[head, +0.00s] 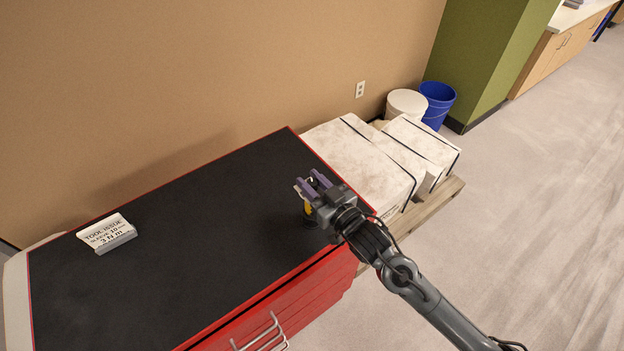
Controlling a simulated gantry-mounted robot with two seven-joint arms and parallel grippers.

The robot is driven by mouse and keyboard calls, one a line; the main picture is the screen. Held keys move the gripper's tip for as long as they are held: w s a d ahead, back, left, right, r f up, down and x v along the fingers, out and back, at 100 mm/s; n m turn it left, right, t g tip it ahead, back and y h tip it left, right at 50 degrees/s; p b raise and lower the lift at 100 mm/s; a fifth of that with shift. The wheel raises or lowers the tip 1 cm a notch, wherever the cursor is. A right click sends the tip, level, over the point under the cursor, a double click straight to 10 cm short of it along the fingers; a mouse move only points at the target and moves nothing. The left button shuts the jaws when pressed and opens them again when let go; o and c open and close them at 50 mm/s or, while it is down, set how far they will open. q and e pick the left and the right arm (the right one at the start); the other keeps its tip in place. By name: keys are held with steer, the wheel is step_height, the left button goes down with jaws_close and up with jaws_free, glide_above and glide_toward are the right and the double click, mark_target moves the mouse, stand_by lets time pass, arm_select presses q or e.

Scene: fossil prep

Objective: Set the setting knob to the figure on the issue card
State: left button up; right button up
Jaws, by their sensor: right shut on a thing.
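The issue card (107,233) stands at the left end of the black cabinet top. Its print reads "TOOL ISSUE", a smaller middle line that is hard to read, and "3 N m". My right gripper (312,186) is over the right end of the top, with its purple fingers shut on a small yellow-and-black tool (308,208). The tool is mostly hidden by the gripper. I cannot make out the setting knob's scale or its figure. My left gripper is not in view.
The red cabinet's black top (200,230) is clear between card and tool. White wrapped blocks (365,165) lie on a wooden pallet (432,208) to the right. A white bucket (406,103) and a blue bin (437,100) stand behind them. Drawer handles (262,335) jut from the cabinet front.

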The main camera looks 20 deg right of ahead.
steer(key=m+h, duration=0.1)
steer(key=m+h+p, duration=0.1)
steer(key=shift+a+r+h, duration=0.15)
steer(key=shift+r+h, duration=0.05)
steer(key=shift+h, duration=0.2)
steer(key=m+h+p, duration=0.3)
steer(key=h, duration=0.2)
steer(key=shift+f+m+g+h+p, duration=0.15)
steer(key=shift+m+h+p, duration=0.35)
steer(key=shift+h, duration=0.4)
steer(key=shift+m+g+h+p, duration=0.15)
steer(key=shift+m+h+p, duration=0.1)
steer(key=shift+m+h, duration=0.55)
steer(key=shift+h, duration=0.3)
steer(key=o, duration=0.9)
steer(key=shift+o, duration=0.2)
